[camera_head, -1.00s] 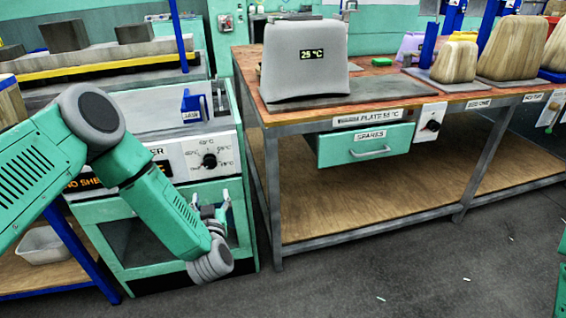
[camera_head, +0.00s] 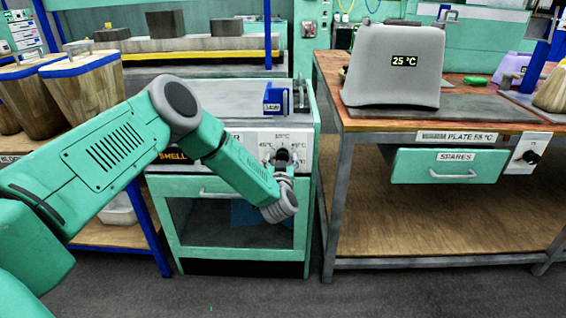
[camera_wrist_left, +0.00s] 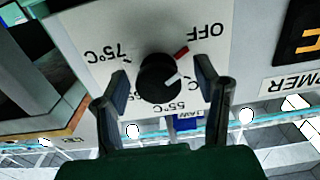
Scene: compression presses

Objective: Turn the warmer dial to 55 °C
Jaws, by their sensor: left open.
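The warmer dial (camera_head: 283,152) is a black round knob on the pale front panel of the warmer (camera_head: 240,232). In the left wrist view the dial (camera_wrist_left: 159,80) appears upside down, with a red mark on its OFF side and a white line at its lower right. My left gripper (camera_head: 286,163) is open, one finger on each side of the dial. Its fingers partly hide other labels, and I cannot tell whether they touch the knob.
A blue-and-grey block (camera_head: 277,100) sits on the warmer's top. To the right is a bench with a grey cover (camera_head: 392,68) reading 25 °C, a SPARES drawer (camera_head: 450,167) and another dial (camera_head: 529,157).

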